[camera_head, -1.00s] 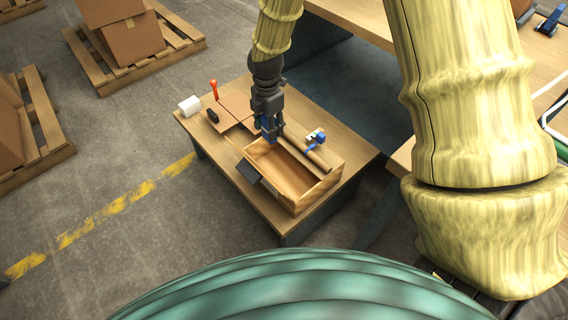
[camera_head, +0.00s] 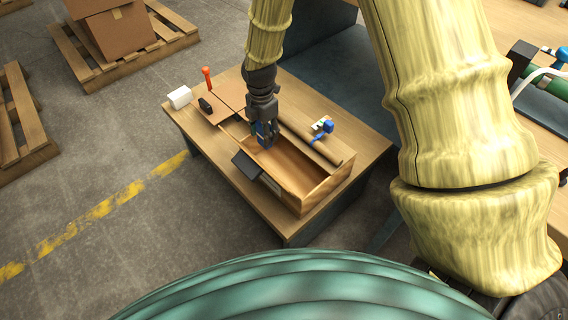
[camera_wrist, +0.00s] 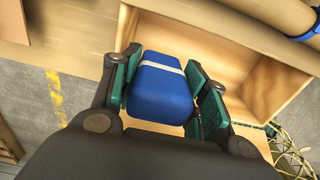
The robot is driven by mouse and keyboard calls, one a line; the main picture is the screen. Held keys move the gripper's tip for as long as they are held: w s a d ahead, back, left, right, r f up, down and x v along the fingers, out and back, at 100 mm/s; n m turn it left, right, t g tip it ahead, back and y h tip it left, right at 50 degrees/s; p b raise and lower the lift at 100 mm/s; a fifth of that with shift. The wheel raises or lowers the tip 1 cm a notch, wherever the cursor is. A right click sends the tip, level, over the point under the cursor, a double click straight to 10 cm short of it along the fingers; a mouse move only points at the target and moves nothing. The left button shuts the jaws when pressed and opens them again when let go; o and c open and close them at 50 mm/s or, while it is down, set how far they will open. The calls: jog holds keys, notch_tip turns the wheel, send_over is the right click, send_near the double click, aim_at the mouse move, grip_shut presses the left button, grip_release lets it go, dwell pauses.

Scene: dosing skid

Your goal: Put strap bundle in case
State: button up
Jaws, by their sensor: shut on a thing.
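The strap bundle (camera_wrist: 160,92) is a blue block with a pale band across it. In the wrist view it sits between the two green-padded fingers of my gripper (camera_wrist: 165,95), which is shut on it. The case (camera_head: 308,182) is an open wooden box on the small table. In the head view my gripper (camera_head: 266,140) points down at the case's far left end, and a bit of the blue bundle (camera_head: 262,130) shows between its fingers. In the wrist view the case's inner wall (camera_wrist: 200,38) lies below and beyond the bundle. I cannot tell whether the bundle touches the case.
A roll (camera_head: 318,145) lies along the case's far side, with a blue tape dispenser (camera_head: 322,128) behind it. A dark flap (camera_head: 246,165) stands at the near side. An orange-handled tool (camera_head: 207,78), a white roll (camera_head: 180,97) and a black item (camera_head: 205,105) are at the left.

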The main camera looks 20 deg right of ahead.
jog(key=shift+f+b, duration=1.3)
jog(key=shift+f, duration=3.45)
jog(key=shift+f, duration=0.1)
jog(key=o, duration=0.8)
notch_tip(320, 180, up, 12)
jog(key=p, duration=0.3)
jog(key=shift+p, duration=0.35)
